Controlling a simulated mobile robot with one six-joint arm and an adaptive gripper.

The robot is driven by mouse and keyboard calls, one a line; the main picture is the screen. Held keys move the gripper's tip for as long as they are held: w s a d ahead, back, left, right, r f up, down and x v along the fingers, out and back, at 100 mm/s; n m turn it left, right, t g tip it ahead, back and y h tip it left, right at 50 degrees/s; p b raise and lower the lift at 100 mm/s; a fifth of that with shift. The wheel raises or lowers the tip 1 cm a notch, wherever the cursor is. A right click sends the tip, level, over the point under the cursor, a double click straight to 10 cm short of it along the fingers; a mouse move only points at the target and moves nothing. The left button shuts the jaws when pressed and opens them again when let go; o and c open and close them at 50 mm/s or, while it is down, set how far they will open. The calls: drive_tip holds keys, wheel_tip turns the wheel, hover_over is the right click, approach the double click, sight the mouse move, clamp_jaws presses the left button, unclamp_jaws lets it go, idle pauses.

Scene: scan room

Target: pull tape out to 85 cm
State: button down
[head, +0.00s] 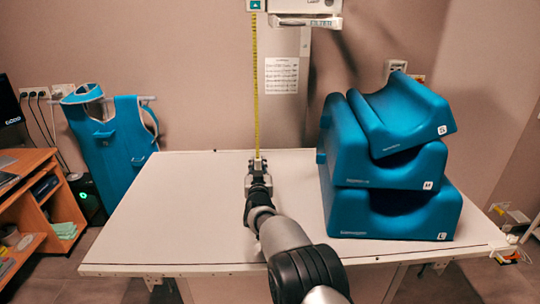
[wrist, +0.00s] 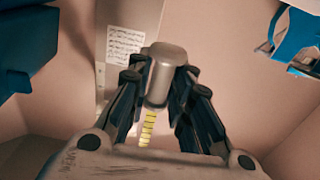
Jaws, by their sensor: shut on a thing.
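A yellow measuring tape (head: 255,85) hangs straight down from a small box with a green mark (head: 255,5) at the top edge of the head view. Its lower end reaches my gripper (head: 258,167), low above the back part of the white table (head: 185,210). In the wrist view, my gripper (wrist: 160,80) is shut on a grey metal cylinder (wrist: 167,62), the tape's end piece. A short stretch of the yellow tape (wrist: 147,128) shows between the fingers. The numbers on the tape are too small to read.
Stacked blue foam supports (head: 385,205) stand on the table's right part. The left part of the table is clear. A blue apron (head: 118,145) hangs on the wall at left, by a wooden desk (head: 35,200). A printed sheet (head: 282,76) is behind the tape.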

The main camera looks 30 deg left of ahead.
wheel_tip(320, 180, down, 7)
drive_tip(key=b, duration=0.1)
drive_tip(key=shift+f, duration=0.2)
drive_tip(key=shift+a, duration=0.1)
drive_tip(key=c, duration=1.5)
unclamp_jaws()
drive_tip(key=shift+r, duration=0.15)
drive_tip(key=shift+c, duration=0.2)
drive_tip(key=shift+s, duration=0.1)
drive_tip(key=v, duration=1.2)
